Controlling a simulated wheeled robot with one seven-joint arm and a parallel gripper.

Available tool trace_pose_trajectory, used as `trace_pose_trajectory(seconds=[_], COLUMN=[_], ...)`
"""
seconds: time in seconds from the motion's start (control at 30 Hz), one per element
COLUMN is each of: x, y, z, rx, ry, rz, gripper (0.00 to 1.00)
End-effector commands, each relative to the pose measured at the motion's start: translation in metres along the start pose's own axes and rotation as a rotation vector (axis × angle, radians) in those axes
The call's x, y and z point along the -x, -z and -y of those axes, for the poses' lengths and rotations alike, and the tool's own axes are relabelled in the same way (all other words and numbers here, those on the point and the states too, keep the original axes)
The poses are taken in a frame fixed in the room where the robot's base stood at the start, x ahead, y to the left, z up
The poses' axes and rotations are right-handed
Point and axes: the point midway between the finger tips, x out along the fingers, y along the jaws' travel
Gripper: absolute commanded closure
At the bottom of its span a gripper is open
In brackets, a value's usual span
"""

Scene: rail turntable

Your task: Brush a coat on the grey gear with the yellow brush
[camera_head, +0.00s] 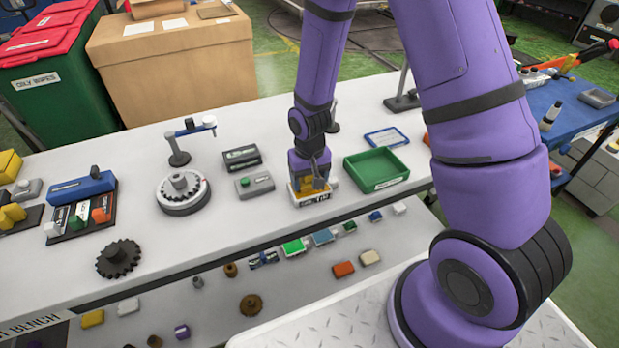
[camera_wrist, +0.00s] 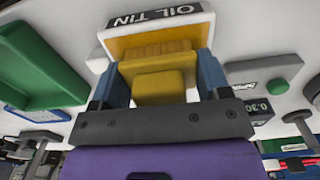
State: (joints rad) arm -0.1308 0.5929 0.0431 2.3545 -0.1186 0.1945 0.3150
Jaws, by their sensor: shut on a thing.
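My gripper (camera_head: 312,180) is shut on the yellow brush (camera_wrist: 158,88), with one finger on each side of it. The gripper points down at the white oil tin (camera_head: 316,198), which also shows in the wrist view (camera_wrist: 155,15). The brush's lower end is at or inside the tin's opening; I cannot tell how deep. The grey gear (camera_head: 180,184) sits on the round white turntable (camera_head: 185,207), on the bench to the left of the tin, apart from my gripper.
A small grey box with a green button (camera_head: 255,185) lies between turntable and tin. A lamp-like stand (camera_head: 180,155) rises behind the turntable. A green tray (camera_head: 376,169) stands right of the tin. A dark gear (camera_head: 118,259) lies front left. A lower shelf holds several small parts.

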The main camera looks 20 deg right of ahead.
Motion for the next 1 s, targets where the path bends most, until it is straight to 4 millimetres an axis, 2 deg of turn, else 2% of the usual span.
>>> trace_pose_trajectory(seconds=[0.17, 1.0], x=[0.003, 0.061], y=[-0.001, 0.0], z=[0.0, 0.0], rx=[0.0, 0.0], ry=[0.0, 0.0], rz=[0.002, -0.001], gripper=[0.49, 0.49])
